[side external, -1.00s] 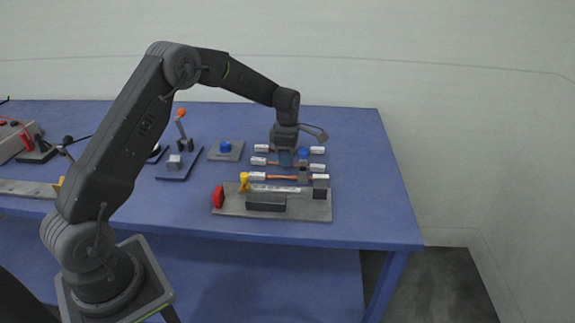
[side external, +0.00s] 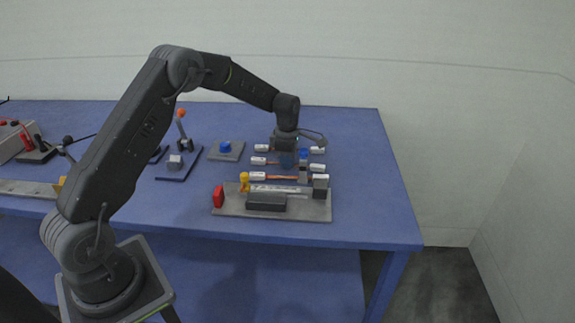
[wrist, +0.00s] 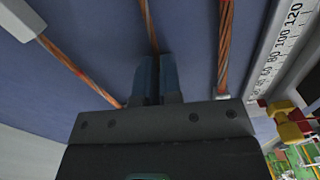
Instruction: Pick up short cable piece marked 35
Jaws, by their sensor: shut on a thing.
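Several short copper cable pieces with white end tags lie in rows on the blue table. My gripper (side external: 287,161) is down over the middle cable piece (side external: 271,162). In the wrist view my blue fingers (wrist: 155,68) are shut on this middle cable piece (wrist: 150,28), which runs in between them. One cable piece (wrist: 72,64) lies to the left of the fingers and another (wrist: 225,42) to the right. The front cable piece (side external: 282,178) lies near the fixture. Any marks on the tags are too small to read, so I cannot tell which is 35.
A grey fixture plate (side external: 225,208) with a ruler (wrist: 285,42), a red knob (side external: 218,196), a yellow clamp (side external: 244,182) and a dark block (side external: 267,201) stands in front. A blue-button pad (side external: 224,148) and a lever box (side external: 181,133) stand to the left. The table's right side is clear.

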